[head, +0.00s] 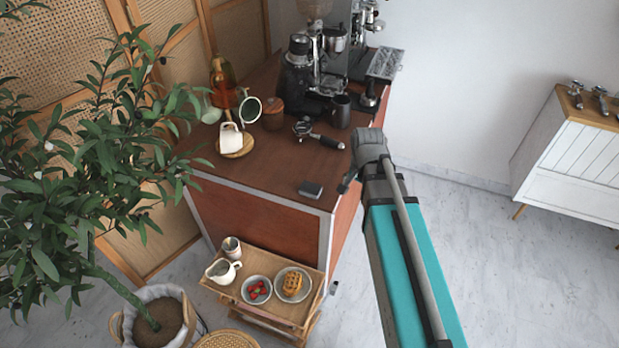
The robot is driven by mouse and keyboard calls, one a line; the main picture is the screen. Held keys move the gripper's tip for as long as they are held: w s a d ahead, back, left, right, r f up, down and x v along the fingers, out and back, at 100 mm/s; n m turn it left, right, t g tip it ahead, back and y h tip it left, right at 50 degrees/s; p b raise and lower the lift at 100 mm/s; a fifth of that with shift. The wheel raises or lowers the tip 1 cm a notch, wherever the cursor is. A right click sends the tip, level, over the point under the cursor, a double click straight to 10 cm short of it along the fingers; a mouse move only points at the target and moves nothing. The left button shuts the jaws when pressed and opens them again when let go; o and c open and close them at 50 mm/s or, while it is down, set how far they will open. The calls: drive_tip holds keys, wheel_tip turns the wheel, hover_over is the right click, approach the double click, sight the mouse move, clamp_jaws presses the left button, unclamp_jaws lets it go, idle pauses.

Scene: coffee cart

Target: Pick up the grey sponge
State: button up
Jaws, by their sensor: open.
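The grey sponge (311,189) is a small dark block lying flat on the brown top of the coffee cart (262,178), close to its front edge. My arm reaches in from the lower right. My gripper (345,184) is at the cart's front right corner, just right of the sponge and apart from it in the picture. It is open with nothing visible in it. Its fingers are small and partly hidden by my arm, and its height above the top is hard to tell.
A portafilter (312,132), a dark pitcher (341,111) and a coffee grinder (298,68) stand behind the sponge. A lower wooden tray (262,312) holds dishes. A plant (85,165) fills the left side.

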drive_tip(key=w+a+r+m+p, duration=0.2)
drive_tip(key=w+a+r+m, duration=0.1)
drive_tip(key=a+m, duration=0.4)
drive_tip(key=w+a+r+m+p, duration=0.3)
drive_tip(key=w+a+m, duration=0.1)
drive_tip(key=a+m, duration=0.4)
drive_tip(key=shift+a+r, duration=0.15)
drive_tip(key=shift+r, duration=0.2)
drive_tip(key=shift+f, duration=0.1)
drive_tip(key=b, duration=0.8)
hover_over(307, 186)
wheel_tip(307, 186, down, 8)
drive_tip(key=shift+w+a+f, duration=0.1)
drive_tip(key=shift+a+f, duration=0.05)
drive_tip(key=shift+f, duration=0.05)
drive_tip(key=shift+f+b, duration=0.15)
drive_tip(key=shift+b, duration=0.15)
wheel_tip(307, 186, down, 5)
drive_tip(key=b, duration=0.5)
idle(0.6)
drive_tip(key=c, duration=1.1)
